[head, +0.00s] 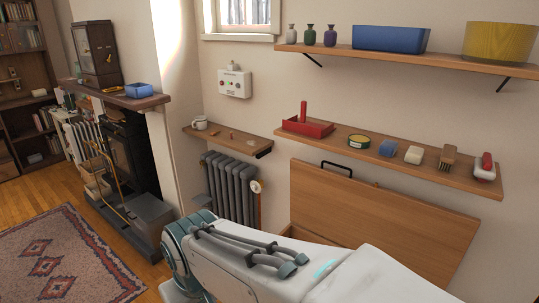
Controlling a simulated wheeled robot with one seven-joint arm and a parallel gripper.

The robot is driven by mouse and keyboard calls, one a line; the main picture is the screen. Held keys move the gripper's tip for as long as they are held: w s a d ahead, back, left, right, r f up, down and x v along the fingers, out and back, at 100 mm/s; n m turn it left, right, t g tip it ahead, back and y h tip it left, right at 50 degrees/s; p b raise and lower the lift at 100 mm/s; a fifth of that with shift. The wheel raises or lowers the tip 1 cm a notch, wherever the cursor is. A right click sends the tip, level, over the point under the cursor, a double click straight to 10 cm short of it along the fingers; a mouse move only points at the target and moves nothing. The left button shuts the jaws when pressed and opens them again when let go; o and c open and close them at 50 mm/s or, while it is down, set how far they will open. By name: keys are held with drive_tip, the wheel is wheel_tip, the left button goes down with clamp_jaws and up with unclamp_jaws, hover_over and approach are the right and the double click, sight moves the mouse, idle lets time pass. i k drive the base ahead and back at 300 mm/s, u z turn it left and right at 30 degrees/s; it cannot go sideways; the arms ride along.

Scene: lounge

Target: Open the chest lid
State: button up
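The chest lid (385,215) is a broad light-wood panel below the middle shelf. It stands raised, close to upright, near the wall, with a black handle (337,164) at its top edge. A dark strip shows at its lower left, above my arm. The chest's body is mostly or wholly hidden behind my white arm, which crosses the bottom of the picture. My gripper is outside the picture, so I cannot see whether it touches the lid.
A wall shelf (400,167) just above the lid carries a red tray (307,127), a tin, a blue block, brushes and other small things. A higher shelf holds a blue box (391,39). A radiator (231,187) stands left of the lid. Open floor and a rug (65,255) lie left.

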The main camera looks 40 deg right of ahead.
sight(431, 240)
drive_tip(key=z, duration=0.05)
drive_tip(key=i, duration=0.85)
drive_tip(key=z, duration=2.5)
drive_tip(key=i, duration=0.5)
drive_tip(key=z, duration=0.05)
